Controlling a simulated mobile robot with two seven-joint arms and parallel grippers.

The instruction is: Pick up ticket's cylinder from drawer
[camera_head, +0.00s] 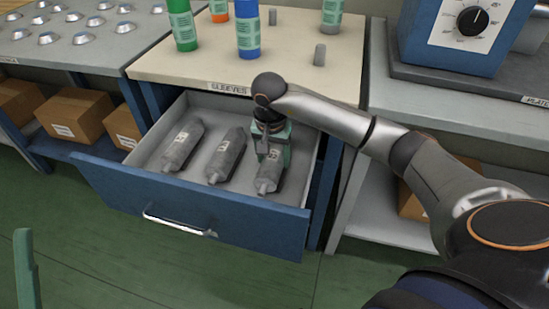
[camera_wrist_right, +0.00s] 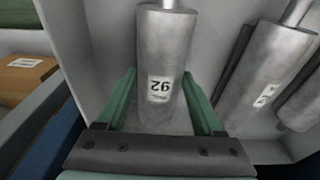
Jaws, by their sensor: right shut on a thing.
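The open blue drawer (camera_head: 190,208) holds three grey metal cylinders with narrow ends and white number labels: a left one (camera_head: 183,146), a middle one (camera_head: 226,155) and a right one (camera_head: 269,176). My right gripper (camera_head: 270,152) reaches down into the drawer and is shut on the right cylinder, which it partly hides. In the right wrist view its green fingers (camera_wrist_right: 160,85) lie on either side of that cylinder (camera_wrist_right: 165,50), whose label faces the camera. The cylinder still appears low inside the drawer. A green finger, apparently of my left gripper (camera_head: 26,270), shows at the lower left edge.
The sleeves table (camera_head: 175,66) above the drawer bears green and blue tubes, other sleeves and short grey pegs. A blue machine with a dial (camera_head: 455,35) stands on the right bench. Cardboard boxes (camera_head: 75,115) sit on the left shelf. Green floor lies clear in front.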

